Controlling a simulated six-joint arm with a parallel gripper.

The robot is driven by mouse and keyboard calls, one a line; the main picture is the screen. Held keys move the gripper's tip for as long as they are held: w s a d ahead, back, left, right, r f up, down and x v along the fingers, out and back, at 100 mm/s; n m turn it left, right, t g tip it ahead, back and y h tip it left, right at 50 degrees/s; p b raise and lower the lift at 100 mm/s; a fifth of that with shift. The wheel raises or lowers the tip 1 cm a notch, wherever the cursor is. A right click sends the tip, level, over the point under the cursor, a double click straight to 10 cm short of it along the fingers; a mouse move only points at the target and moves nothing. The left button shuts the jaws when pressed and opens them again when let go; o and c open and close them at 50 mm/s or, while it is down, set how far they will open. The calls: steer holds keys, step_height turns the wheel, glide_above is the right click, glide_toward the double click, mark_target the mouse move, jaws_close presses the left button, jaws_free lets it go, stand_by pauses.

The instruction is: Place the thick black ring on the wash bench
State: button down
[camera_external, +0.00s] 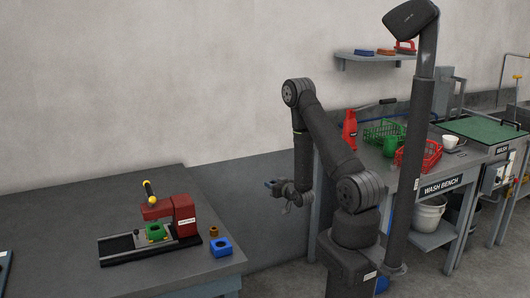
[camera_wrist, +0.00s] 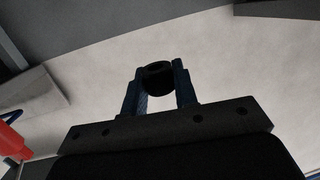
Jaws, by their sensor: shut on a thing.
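The thick black ring (camera_wrist: 158,77) is held between the two blue fingers of my gripper (camera_wrist: 160,88) in the wrist view, near the fingertips. In the external view my gripper (camera_external: 271,184) is in the gap between the left table and the wash bench, pointing left. The ring is too small and dark to make out there. The wash bench (camera_external: 440,187) stands at the right, with its name on a front label. Part of its top is hidden by my arm and a dark post.
The bench holds a red bottle (camera_external: 349,130), a green basket (camera_external: 383,131), a red basket (camera_external: 430,156), a green mug (camera_external: 390,146) and a white cup (camera_external: 450,141). The left table (camera_external: 60,222) carries a red press (camera_external: 178,212) and a blue block (camera_external: 220,247). A wall shelf (camera_external: 375,57) hangs above.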

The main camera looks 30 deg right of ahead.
steer(key=s+a+r+n+g+y, duration=0.2)
steer(key=s+a+r+n+y, duration=0.1)
steer(key=a, duration=0.5)
steer(key=s+a+r+n+g+y, duration=0.2)
steer(key=a+r+n+y, duration=0.1)
steer(key=a+r, duration=0.3)
steer(key=s+a+r+n+g+y, duration=0.3)
steer(key=a+r+y, duration=0.2)
steer(key=a, duration=0.5)
steer(key=shift+s+n, duration=0.3)
steer(key=shift+s, duration=0.05)
steer(key=shift+a, duration=0.1)
glide_above(201, 213)
step_height(201, 213, down, 7)
steer(key=shift+w+r, duration=0.1)
steer(key=shift+f, duration=1.85)
